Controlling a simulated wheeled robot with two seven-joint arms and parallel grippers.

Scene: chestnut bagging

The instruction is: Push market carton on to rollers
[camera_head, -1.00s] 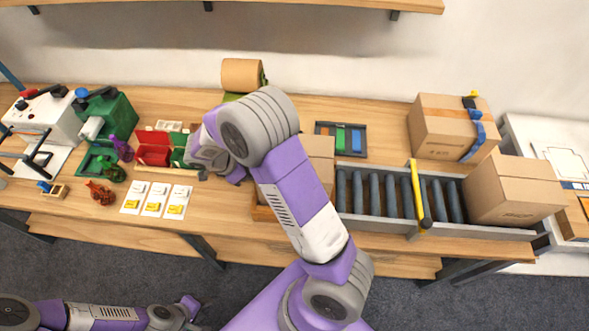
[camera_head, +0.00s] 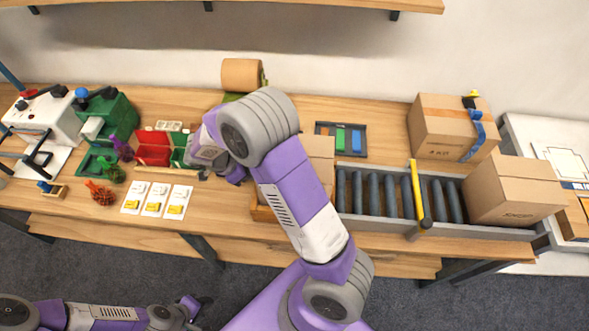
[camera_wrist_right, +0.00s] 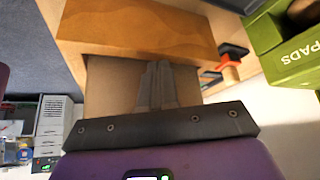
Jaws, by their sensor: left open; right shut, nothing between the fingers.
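A brown carton (camera_head: 320,147) stands at the left end of the roller conveyor (camera_head: 375,193), largely hidden behind my right arm. In the right wrist view a brown cardboard face (camera_wrist_right: 108,88) lies behind the fingers, below a wooden block or rail (camera_wrist_right: 140,28). My right gripper (camera_wrist_right: 157,68) is shut and empty in front of that cardboard; I cannot tell whether it touches. Its fingertips are hidden in the head view. My left gripper (camera_head: 198,306) is open and empty at the bottom left, over the floor, away from the table.
Another carton (camera_head: 512,190) sits at the right end of the rollers. A yellow bar (camera_head: 417,190) crosses the conveyor. A taped carton (camera_head: 450,127) stands behind it. Red and green bins (camera_head: 153,148) and cards (camera_head: 154,199) lie left. A green PADS box (camera_wrist_right: 285,40) is near the right wrist.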

